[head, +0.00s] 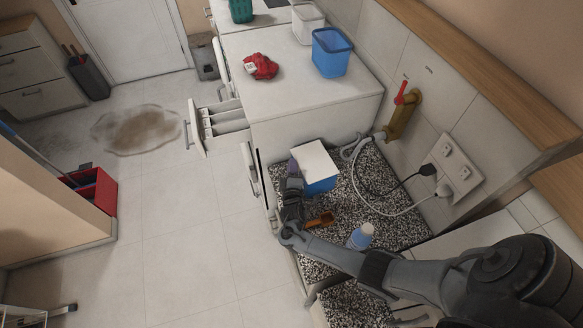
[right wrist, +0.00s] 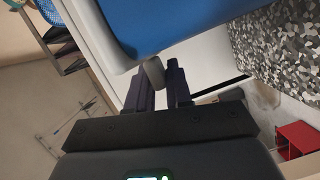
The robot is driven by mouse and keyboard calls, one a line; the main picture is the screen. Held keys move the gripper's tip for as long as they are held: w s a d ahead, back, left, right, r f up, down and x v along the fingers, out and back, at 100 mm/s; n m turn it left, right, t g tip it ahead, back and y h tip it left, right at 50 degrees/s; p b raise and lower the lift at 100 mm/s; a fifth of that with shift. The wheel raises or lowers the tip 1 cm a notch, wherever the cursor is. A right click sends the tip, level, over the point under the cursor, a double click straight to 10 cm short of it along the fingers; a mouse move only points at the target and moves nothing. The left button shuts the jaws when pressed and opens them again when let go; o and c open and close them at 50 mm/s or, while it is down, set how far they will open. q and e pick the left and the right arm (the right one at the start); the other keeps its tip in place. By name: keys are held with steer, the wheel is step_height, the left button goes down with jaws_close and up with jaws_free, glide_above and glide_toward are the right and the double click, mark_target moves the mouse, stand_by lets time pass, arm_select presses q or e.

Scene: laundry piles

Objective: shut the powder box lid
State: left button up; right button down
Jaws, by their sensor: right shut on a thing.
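The powder box (head: 321,187) is blue with a white lid (head: 315,160) and stands on the speckled counter. The lid lies over the box top; I cannot tell whether it is fully closed. My right gripper (head: 293,167) is at the left side of the box, by the lid's edge. In the right wrist view the gripper (right wrist: 160,80) is shut on a small pale tab at the pale lid rim (right wrist: 101,45), with the blue box (right wrist: 165,22) above it. My left gripper is not in view.
Cables hang from the wall socket (head: 455,165) behind. A white cabinet (head: 300,95) with a blue bin (head: 331,52) and red cloth (head: 261,66) stands beyond.

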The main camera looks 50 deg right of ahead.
steer(key=shift+s+a+f, duration=0.1)
steer(key=shift+s+f, duration=0.1)
steer(key=shift+f, duration=0.25)
steer(key=c, duration=1.2)
jaws_free()
steer(key=shift+o, duration=0.2)
steer(key=shift+r, duration=0.1)
steer(key=shift+w+r, duration=0.1)
steer(key=p+v, duration=0.5)
steer(key=v, duration=0.6)
